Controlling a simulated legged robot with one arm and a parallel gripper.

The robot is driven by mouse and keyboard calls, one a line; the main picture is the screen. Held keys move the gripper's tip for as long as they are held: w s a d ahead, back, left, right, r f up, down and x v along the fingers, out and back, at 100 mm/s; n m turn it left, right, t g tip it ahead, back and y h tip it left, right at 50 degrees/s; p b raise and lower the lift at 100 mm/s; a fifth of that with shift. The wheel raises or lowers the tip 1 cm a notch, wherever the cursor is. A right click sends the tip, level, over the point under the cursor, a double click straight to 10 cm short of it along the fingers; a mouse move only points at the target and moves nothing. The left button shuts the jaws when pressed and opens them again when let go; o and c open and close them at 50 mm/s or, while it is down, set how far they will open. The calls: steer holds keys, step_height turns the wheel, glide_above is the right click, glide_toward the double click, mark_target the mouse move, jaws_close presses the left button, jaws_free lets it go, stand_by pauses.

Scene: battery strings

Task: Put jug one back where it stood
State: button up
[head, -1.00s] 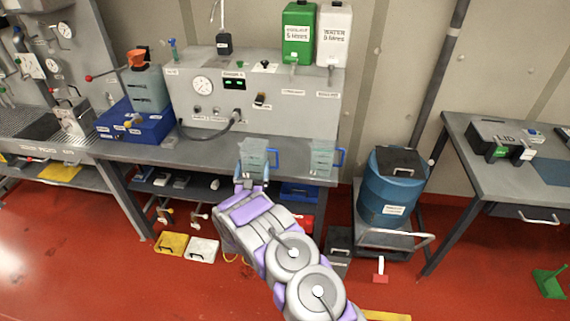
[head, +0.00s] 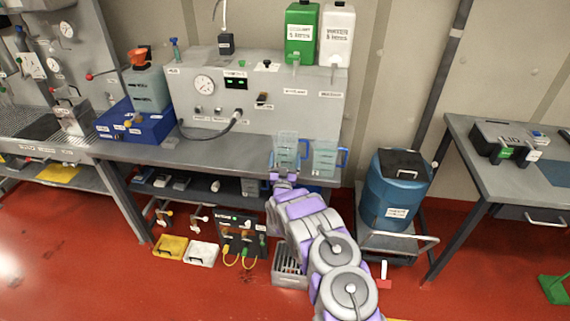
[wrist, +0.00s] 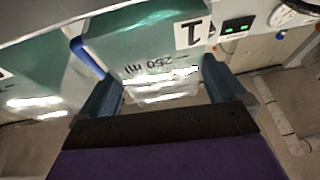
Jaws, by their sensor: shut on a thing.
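Jug one (head: 288,148) is a clear jug with a blue handle and greenish liquid, above the front edge of the grey bench. In the wrist view jug one (wrist: 150,50) shows a "1" label and a 250 ml mark, upside down. My gripper (head: 284,174) is shut on it; the two fingers (wrist: 165,95) are on either side of the jug. A second similar jug (head: 326,160) stands close on its right, and its greenish side shows at the left of the wrist view (wrist: 35,75). I cannot tell whether jug one touches the bench.
The grey test unit (head: 290,105) with gauge and hose stands behind the jugs, with green (head: 299,40) and white (head: 336,38) canisters on top. The bench (head: 215,155) is clear left of jug one. A blue drum (head: 392,195) on a cart stands to the right.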

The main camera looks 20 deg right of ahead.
steer(key=shift+d+f, duration=0.1)
steer(key=shift+f, duration=0.75)
steer(key=shift+d, duration=0.25)
steer(key=o, duration=1.6)
steer(key=shift+a, duration=0.15)
steer(key=shift+r, duration=0.1)
